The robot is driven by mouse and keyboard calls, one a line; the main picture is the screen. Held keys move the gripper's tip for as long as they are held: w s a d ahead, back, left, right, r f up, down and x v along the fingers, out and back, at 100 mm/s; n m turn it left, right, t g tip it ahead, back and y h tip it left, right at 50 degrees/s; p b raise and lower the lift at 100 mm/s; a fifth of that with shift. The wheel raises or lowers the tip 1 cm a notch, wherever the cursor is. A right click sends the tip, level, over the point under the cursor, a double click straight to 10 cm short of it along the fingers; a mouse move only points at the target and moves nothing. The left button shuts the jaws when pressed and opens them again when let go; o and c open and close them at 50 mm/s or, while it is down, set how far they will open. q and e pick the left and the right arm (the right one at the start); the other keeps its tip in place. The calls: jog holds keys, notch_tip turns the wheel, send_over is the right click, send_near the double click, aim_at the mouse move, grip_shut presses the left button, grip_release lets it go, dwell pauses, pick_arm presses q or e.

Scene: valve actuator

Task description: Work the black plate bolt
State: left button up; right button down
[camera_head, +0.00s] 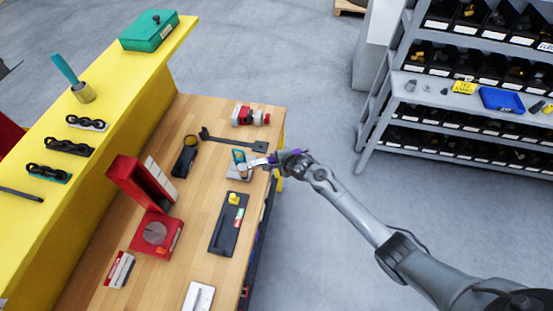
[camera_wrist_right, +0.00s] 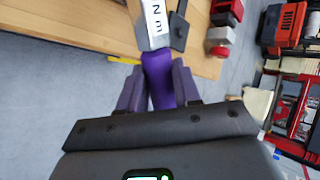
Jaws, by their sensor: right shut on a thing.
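A black plate (camera_head: 228,228) with a yellow knob (camera_head: 234,198) and a red and white label lies on the near right part of the workbench; its bolt is too small to make out. My right gripper (camera_head: 273,160) is beyond the plate, at the bench's right edge, apart from it. It is shut on a purple-handled tool (camera_wrist_right: 157,78). In the wrist view the tool's pale shaft carries "N m" lettering and points away from the gripper. In the head view it reaches left towards a small grey and blue piece (camera_head: 239,170); whether they touch is unclear. My left gripper is out of view.
A long dark bar (camera_head: 228,140) and a red valve-like part (camera_head: 249,116) lie beyond the gripper. A black holder (camera_head: 184,157), red stand (camera_head: 140,184) and red block (camera_head: 158,234) stand left. Wood is clear left of the plate. Shelves (camera_head: 470,100) stand right across the floor.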

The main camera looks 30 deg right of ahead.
jog(key=shift+p, duration=0.3)
dwell(0.6)
jog(key=shift+r+p, duration=0.1)
jog(key=shift+p, duration=0.25)
dwell(0.4)
jog(key=shift+f, duration=0.25)
dwell(0.4)
jog(key=shift+f+b, duration=0.7)
jog(key=shift+f, duration=0.15)
jog(key=shift+s+a+r+m+h+p, duration=0.1)
jog(key=shift+s+a+m+h+p, duration=0.15)
jog(key=shift+s+m+h+p, duration=0.3)
jog(key=shift+s+a+m+h+p, duration=0.25)
jog(key=shift+s+m+p, duration=0.2)
jog(key=shift+p, duration=0.3)
jog(key=shift+s, duration=0.2)
